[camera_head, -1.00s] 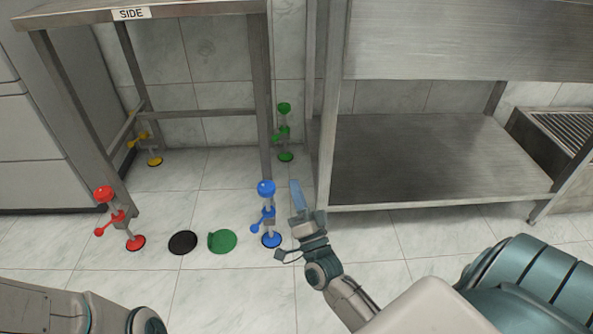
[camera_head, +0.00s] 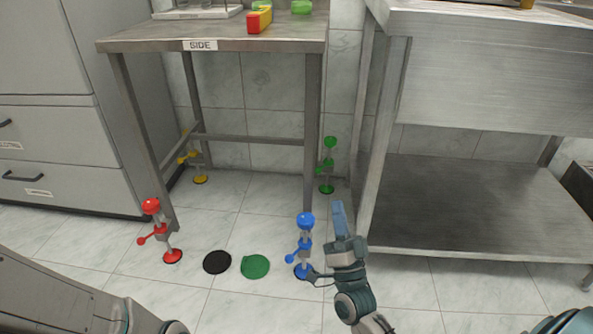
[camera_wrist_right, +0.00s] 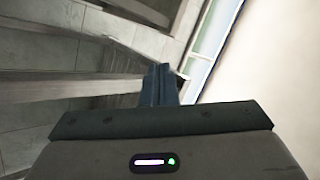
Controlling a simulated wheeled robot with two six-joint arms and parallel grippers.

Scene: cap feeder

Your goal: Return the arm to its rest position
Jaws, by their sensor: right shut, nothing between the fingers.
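My right gripper (camera_head: 338,217) points up in the head view, just right of the blue-knobbed stand. Its blue fingers are together with nothing between them. In the right wrist view the closed fingers (camera_wrist_right: 160,84) show at the middle, with a table leg and wall tiles beyond. My left arm comes in at the lower left of the head view, and its gripper is out of the picture.
The blue stand (camera_head: 305,245) is close beside my right gripper. Red (camera_head: 153,207), yellow (camera_head: 200,179) and green (camera_head: 329,165) stands surround the SIDE table (camera_head: 130,46). A black disc (camera_head: 217,262) and a green disc (camera_head: 255,267) lie on the floor. A steel shelf unit (camera_head: 470,200) stands right.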

